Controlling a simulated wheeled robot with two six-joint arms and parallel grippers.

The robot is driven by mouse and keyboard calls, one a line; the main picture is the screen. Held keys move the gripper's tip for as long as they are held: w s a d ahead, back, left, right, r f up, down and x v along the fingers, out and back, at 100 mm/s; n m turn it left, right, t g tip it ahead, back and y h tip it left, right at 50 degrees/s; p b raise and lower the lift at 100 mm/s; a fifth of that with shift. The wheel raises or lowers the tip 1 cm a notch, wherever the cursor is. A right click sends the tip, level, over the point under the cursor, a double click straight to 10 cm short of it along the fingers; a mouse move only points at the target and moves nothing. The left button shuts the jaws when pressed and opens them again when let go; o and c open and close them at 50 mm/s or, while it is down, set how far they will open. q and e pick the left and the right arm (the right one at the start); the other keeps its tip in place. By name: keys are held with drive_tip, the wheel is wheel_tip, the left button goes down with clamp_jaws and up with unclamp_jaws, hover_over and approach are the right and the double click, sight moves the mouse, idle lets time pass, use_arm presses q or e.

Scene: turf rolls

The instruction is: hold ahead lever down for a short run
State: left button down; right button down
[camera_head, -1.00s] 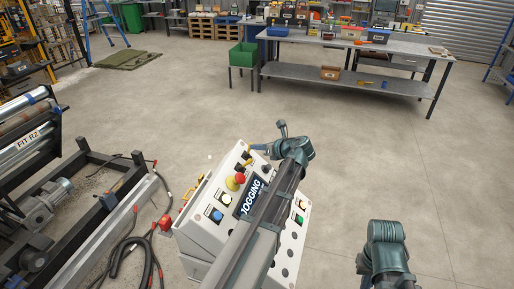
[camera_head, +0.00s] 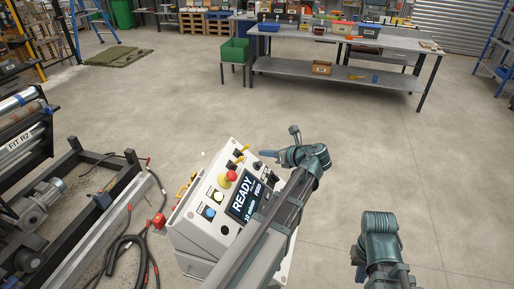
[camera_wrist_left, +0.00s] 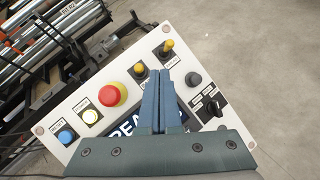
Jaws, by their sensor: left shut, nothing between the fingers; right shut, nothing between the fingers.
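The white control console (camera_head: 200,237) stands at the centre, its screen (camera_head: 243,197) reading READY and FEED. Two yellow levers rise from its far edge; one lever (camera_wrist_left: 168,46) is upright beside the other lever (camera_wrist_left: 140,68) in the left wrist view. Their labels are too small to read, so I cannot tell which is ahead. My left gripper (camera_head: 268,154) is shut and empty, pointing left over the console's far edge. In the left wrist view its fingertips (camera_wrist_left: 157,73) appear just below the two levers; contact is unclear. My right gripper (camera_head: 359,271) is shut and empty, low at right.
A red stop button (camera_wrist_left: 113,94), a white button (camera_wrist_left: 90,116), a blue button (camera_wrist_left: 66,136) and black knobs (camera_wrist_left: 208,104) share the panel. A roller machine (camera_head: 25,130) stands left, with black hoses (camera_head: 130,245) between. Floor right is clear.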

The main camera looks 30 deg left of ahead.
use_arm(q)
drive_tip(key=shift+p+v, duration=0.4)
drive_tip(key=shift+v, duration=1.2)
drive_tip(key=shift+f, duration=0.1)
drive_tip(key=s+d+f+n+g+h, duration=0.1)
drive_tip(key=s+d+f+n+h, duration=0.4)
drive_tip(key=s+d+n, duration=0.5)
drive_tip(key=s+d+f+n+g+h, duration=0.2)
drive_tip(key=s+d+f+n+h, duration=0.4)
drive_tip(key=d, duration=1)
drive_tip(key=s+f+n, duration=0.1)
drive_tip(key=s+n, duration=0.2)
drive_tip(key=s, duration=0.1)
drive_tip(key=shift+d+n, duration=0.15)
drive_tip(key=shift+n, duration=0.25)
